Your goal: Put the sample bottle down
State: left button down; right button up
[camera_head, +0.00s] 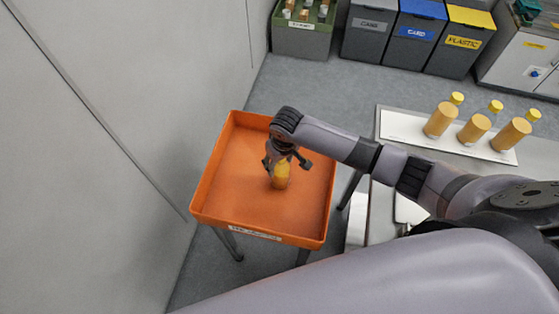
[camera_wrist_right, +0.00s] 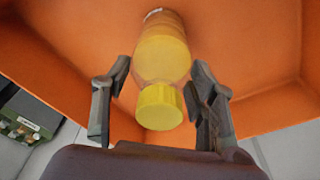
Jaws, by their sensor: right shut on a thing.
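The sample bottle (camera_head: 280,180), with amber contents and a yellow cap, is upright or nearly so inside the orange tray (camera_head: 230,185). My right gripper (camera_head: 285,164) reaches down over the tray and is shut on the bottle near its top. In the right wrist view the bottle (camera_wrist_right: 162,52) lies between the two fingers, its yellow cap (camera_wrist_right: 159,107) toward my palm. The fingers partly hide its top in the head view. I cannot tell whether its base touches the tray floor. My left gripper is not in view.
The tray has raised walls, stands on legs beside a pale wall (camera_head: 110,180), and holds nothing else. Several similar bottles (camera_head: 475,128) stand on a white mat on the table at right. Grey, blue (camera_head: 415,35) and yellow-lidded bins and a green crate (camera_head: 303,35) stand behind.

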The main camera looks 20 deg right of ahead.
jog(key=o, duration=1.7)
jog(key=shift+f, duration=0.1)
jog(key=shift+c, duration=0.2)
jog(key=r, duration=0.4)
jog(key=s+r, duration=0.1)
jog(key=r, duration=0.3)
jog(key=r+b, duration=0.1)
jog(key=r, duration=0.3)
jog(key=shift+s+d+r, duration=0.1)
jog(key=shift+s+d, duration=0.05)
jog(key=shift+s, duration=0.25)
